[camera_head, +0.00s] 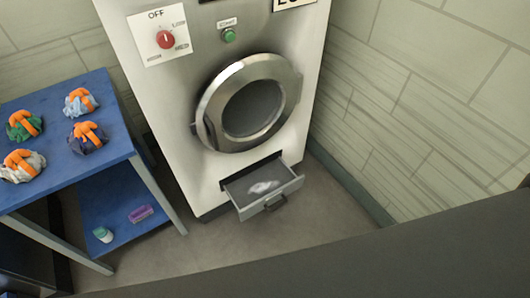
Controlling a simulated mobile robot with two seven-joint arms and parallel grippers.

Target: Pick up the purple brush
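The purple brush (141,213) lies on the lower shelf of the blue table, at the lower left of the head view. It is small and rests near the shelf's front right side, next to a small white and green container (103,233). Neither of my grippers shows in the head view.
The blue table (48,100) holds several cloth bundles with orange straps on top. A white washing machine (200,110) stands to its right, its lower drawer (283,190) pulled out with white matter inside. A dark surface crosses the bottom right. Floor in front of the machine is clear.

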